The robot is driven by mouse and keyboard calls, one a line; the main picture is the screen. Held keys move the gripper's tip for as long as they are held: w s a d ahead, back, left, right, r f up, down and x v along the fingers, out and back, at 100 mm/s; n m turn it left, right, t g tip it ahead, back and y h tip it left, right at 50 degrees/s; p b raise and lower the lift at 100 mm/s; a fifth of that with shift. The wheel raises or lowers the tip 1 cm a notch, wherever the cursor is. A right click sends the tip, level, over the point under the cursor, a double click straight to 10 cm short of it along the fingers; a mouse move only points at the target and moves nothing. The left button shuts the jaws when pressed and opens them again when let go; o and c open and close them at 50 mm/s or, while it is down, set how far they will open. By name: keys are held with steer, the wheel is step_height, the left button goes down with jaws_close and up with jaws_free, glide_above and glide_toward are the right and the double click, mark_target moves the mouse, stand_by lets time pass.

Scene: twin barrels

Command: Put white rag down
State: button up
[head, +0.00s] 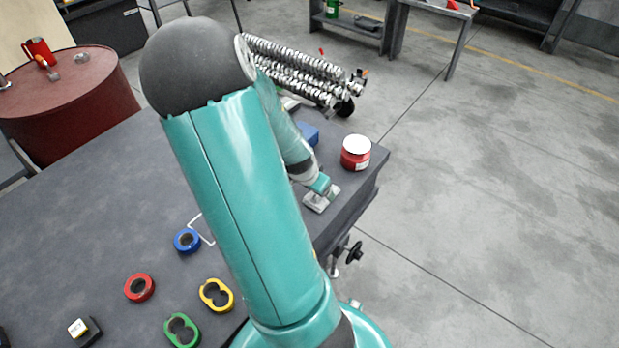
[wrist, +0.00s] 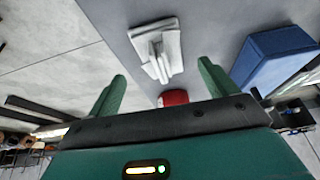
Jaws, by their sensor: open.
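The white rag (wrist: 158,48) lies folded on the grey tabletop in the wrist view, beyond the space between my fingers. My gripper (wrist: 162,69) is open, with one green finger on each side and nothing held between them. In the head view the rag (head: 316,203) shows as a small pale shape near the table's right edge. My gripper (head: 322,186) is just over it there, partly hidden by my arm. The height of my fingers above the rag is hard to tell.
A red jar with a white lid (head: 356,153) stands near the table corner. A blue box (wrist: 272,60) is beside the rag. Blue (head: 187,240), red (head: 139,287), yellow (head: 216,294) and green (head: 181,330) rings lie on the table. A red barrel (head: 70,105) stands at left.

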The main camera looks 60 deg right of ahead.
steer(key=v, duration=0.7)
steer(key=shift+r, duration=0.3)
steer(key=shift+a, duration=0.15)
steer(key=w+a+r+n+t+y, duration=0.2)
steer(key=w+a+r+n, duration=0.3)
steer(key=a, duration=0.4)
steer(key=w+a+r+n+t+y, duration=0.2)
steer(key=w+a+r+n, duration=0.15)
steer(key=w+a, duration=0.45)
steer(key=s+a+r+n+t, duration=0.1)
steer(key=s+a+r+n, duration=0.2)
steer(key=a, duration=0.6)
steer(key=s+a+r+n+t, duration=0.1)
steer(key=s+a+r+n, duration=0.2)
steer(key=a+r+n, duration=0.5)
steer(key=shift+s+a+r+y, duration=0.3)
steer(key=shift+a+r, duration=0.5)
steer(key=shift+a, duration=0.15)
